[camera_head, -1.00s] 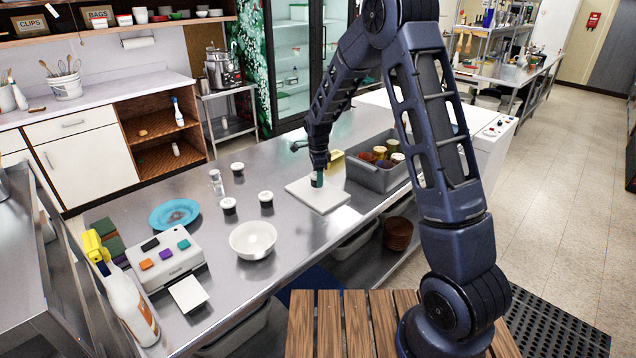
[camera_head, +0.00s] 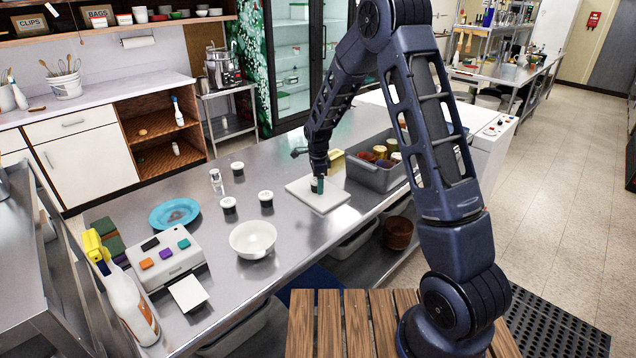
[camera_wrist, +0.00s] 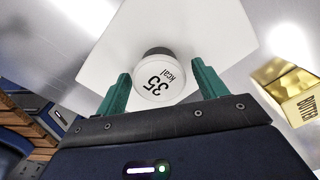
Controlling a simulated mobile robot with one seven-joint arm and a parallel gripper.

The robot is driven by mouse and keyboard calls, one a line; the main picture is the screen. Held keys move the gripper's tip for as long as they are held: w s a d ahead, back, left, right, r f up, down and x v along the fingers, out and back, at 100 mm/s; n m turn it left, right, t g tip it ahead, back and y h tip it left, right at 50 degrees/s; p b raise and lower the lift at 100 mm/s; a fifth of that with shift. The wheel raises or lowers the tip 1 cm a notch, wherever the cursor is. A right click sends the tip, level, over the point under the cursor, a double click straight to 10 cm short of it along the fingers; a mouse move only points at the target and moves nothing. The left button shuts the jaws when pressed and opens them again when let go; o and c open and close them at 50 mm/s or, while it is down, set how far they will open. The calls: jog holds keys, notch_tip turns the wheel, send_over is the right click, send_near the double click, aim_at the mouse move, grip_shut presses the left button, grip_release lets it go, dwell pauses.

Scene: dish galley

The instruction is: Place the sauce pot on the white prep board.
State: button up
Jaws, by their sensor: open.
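The white prep board (camera_head: 330,199) lies flat on the steel counter. The pot's underside is hidden in the wrist view.
A gold butter block (camera_wrist: 292,92) is beside the board. A grey bin (camera_head: 375,178) with several colored pots stands to the right. Several dark pots with white lids (camera_head: 266,199), a white bowl (camera_head: 253,239) and a blue plate (camera_head: 174,213) are to the left.

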notch_tip(320, 180, up, 12)
jog(key=shift+r, duration=0.2)
dwell(0.4)
jog(key=s+d+r+n+t, duration=0.1)
jog(key=s+d+r+n, duration=0.3)
jog(key=s+d+r, duration=0.35)
jog(key=s+d+r+n+t, duration=0.1)
jog(key=s+d+r+n, duration=0.3)
jog(key=d+r, duration=0.5)
jog(key=s+d+n+t, duration=0.1)
jog(key=s+d+n, duration=0.3)
jog(key=s, duration=0.7)
jog(key=s+d+n+t, duration=0.1)
jog(key=s+d+n, duration=0.2)
jog(key=s+d, duration=0.5)
jog(key=s, duration=0.3)
jog(key=shift+s+d+r+n+t, duration=0.15)
jog(key=shift+s+r+n+t, duration=0.15)
jog(key=shift+s+r+n, duration=0.1)
